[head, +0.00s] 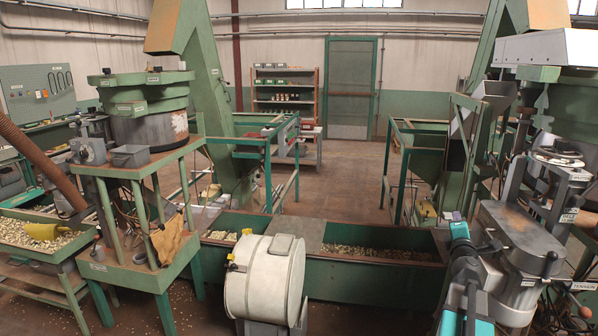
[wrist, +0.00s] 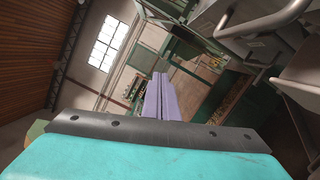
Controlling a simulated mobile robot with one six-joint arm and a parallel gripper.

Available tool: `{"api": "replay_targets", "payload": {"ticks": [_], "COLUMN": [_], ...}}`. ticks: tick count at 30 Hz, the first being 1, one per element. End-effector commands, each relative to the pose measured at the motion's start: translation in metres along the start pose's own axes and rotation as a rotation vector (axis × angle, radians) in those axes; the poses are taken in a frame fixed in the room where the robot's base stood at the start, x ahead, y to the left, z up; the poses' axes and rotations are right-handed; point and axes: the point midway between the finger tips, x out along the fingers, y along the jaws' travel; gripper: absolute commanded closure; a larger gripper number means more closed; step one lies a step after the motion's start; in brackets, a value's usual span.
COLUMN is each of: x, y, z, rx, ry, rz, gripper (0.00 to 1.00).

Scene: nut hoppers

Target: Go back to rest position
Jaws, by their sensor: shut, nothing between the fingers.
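My gripper (wrist: 160,77) shows in the wrist view as two pale lilac fingers lying together, with nothing held between them. They stick out past a dark bolted plate and a turquoise casing at the bottom of that view. They point into open air, apart from any surface. In the head view, turquoise parts of my arm show at the lower right, but I cannot make out the fingers there. The task names no other object.
A green trough (head: 340,278) with nuts spans the front. A white drum (head: 262,278) stands before it. A green-framed hopper stand (head: 140,170) is at left. A grey labelled machine (head: 522,240) crowds my arm at right. The aisle floor (head: 340,185) is clear.

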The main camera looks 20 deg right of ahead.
Motion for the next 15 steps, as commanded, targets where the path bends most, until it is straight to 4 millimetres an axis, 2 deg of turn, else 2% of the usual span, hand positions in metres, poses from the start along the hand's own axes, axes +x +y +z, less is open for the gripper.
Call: {"api": "replay_targets", "payload": {"ticks": [1,3,8,15], "x": [0.0,-0.001,-0.008,-0.032], "y": [-0.014,-0.028,-0.063,-0.122], "z": [-0.028,-0.061,-0.134,-0.236], "rx": [0.014,0.036,0.09,0.182], "ry": [0.029,0.061,0.124,0.197], "rz": [-0.011,-0.026,-0.073,-0.17], "gripper": [1.0,1.0,1.0,1.0]}}
